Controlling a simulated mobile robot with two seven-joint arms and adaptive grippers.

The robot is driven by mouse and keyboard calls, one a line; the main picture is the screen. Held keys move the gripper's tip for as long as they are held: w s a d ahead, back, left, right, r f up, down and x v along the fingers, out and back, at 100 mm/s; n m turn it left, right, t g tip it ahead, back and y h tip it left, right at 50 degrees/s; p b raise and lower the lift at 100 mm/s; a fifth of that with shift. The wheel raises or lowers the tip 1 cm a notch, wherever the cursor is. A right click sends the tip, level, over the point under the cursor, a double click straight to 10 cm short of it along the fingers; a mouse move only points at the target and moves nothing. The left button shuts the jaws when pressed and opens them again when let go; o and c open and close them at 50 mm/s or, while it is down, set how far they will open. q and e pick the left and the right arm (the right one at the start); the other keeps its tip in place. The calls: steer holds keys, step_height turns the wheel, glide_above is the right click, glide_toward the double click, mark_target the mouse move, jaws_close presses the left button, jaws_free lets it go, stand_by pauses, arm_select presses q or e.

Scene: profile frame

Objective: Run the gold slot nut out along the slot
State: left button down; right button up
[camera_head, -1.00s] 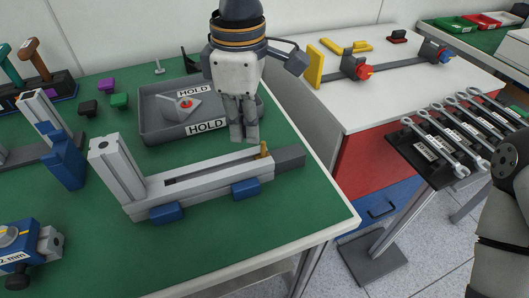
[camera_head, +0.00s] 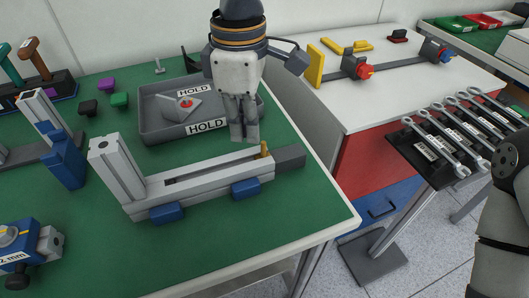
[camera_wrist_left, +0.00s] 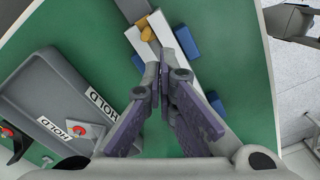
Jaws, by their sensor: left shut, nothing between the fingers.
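The gold slot nut (camera_head: 265,149) sits at the right end of the slot in the grey profile (camera_head: 210,178), beside a dark grey end block (camera_head: 290,158). The nut also shows in the left wrist view (camera_wrist_left: 146,33), at the far end of the profile (camera_wrist_left: 157,24). My left gripper (camera_head: 244,138) points down just behind the profile, left of the nut and apart from it. Its fingers (camera_wrist_left: 165,72) are shut with nothing between them. They hide part of the profile in the wrist view. My right arm shows at the right edge; its gripper is out of view.
A grey HOLD tray (camera_head: 150,128) with a grey and red part stands behind the profile. An upright post (camera_head: 115,175) rises at the profile's left end. Blue blocks (camera_head: 168,213) sit along its front. Open green bench lies in front. Wrenches (camera_head: 440,150) lie on a rack at right.

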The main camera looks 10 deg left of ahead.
mark_target(263, 151)
arm_select(q)
steer(key=shift+f, duration=0.1)
steer(key=shift+f, duration=1.9)
steer(key=shift+d, duration=0.1)
steer(key=shift+w+d, duration=0.7)
steer(key=shift+d, duration=0.3)
steer(key=shift+w+d, duration=0.7)
steer(key=shift+d, duration=0.25)
steer(key=shift+d, duration=0.1)
